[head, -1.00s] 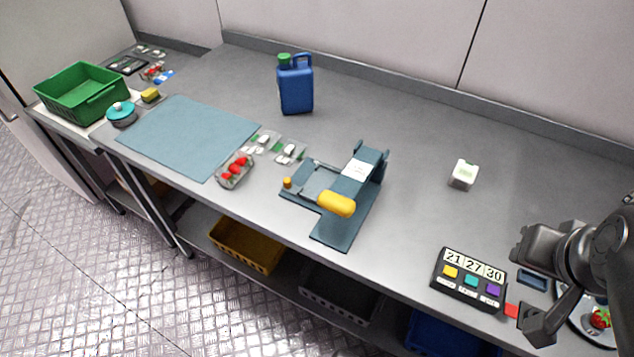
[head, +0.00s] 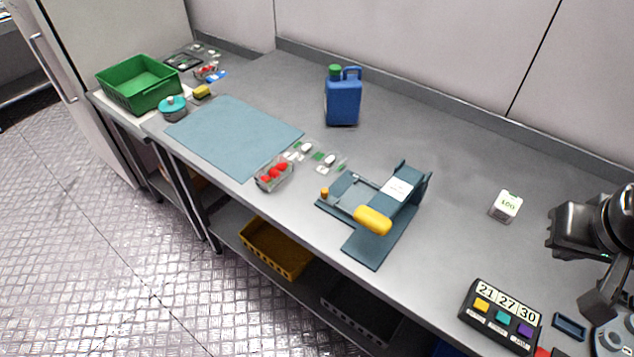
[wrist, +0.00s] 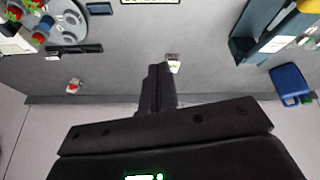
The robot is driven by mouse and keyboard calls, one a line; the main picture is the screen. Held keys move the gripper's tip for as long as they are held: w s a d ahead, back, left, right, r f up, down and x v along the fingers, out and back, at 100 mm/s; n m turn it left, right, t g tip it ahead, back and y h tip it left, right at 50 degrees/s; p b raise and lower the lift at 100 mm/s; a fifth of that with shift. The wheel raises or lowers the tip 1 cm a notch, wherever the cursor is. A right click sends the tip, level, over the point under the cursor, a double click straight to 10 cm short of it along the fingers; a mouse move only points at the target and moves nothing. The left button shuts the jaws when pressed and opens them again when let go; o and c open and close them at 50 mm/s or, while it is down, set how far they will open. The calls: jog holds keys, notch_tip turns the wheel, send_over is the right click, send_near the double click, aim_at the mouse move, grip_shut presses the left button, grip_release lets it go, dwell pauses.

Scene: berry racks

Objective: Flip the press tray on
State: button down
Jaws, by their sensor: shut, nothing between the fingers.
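The press (head: 373,255) is a blue-grey device on the table, with a yellow padded handle (head: 373,220), a small orange knob (head: 325,193) and a white label (head: 397,188). Its flat tray part (head: 348,193) lies at the left, beside the knob. The press also shows at the top right of the wrist view (wrist: 262,38), partly cut off. My gripper (wrist: 157,72) is shut and empty, well away from the press. In the head view my arm is at the right edge and its fingers are hard to make out.
A white cube (head: 506,206) stands between press and arm. A keypad (head: 499,316) showing 21 27 30 sits at the front edge. A blue jug (head: 343,100), a strawberry punnet (head: 273,174), a blue mat (head: 235,140) and a green crate (head: 140,86) stand farther left.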

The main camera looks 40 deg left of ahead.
jog(key=w+a+n+g, duration=0.1)
jog(key=w+a+n, duration=0.25)
jog(key=a, duration=0.55)
jog(key=w+a+n+g+h, duration=0.1)
jog(key=w+a+n, duration=0.25)
jog(key=a, duration=0.55)
jog(key=w+a+n+g, duration=0.1)
jog(key=w+a+n, duration=0.25)
jog(key=a, duration=0.55)
jog(key=s+a+f+n, duration=0.2)
jog(key=a+f, duration=0.2)
jog(key=a, duration=0.4)
jog(key=s+a+f+n+h, duration=0.1)
jog(key=s+a+f+n, duration=0.1)
jog(key=a, duration=0.7)
jog(key=s+a+f+n+h, duration=0.1)
jog(key=s+a+f+n, duration=0.2)
jog(key=a+f, duration=0.3)
jog(key=s+a, duration=0.1)
jog(key=a, duration=0.2)
jog(key=shift+a+g, duration=0.15)
jog(key=shift+g, duration=0.25)
jog(key=shift+f, duration=0.15)
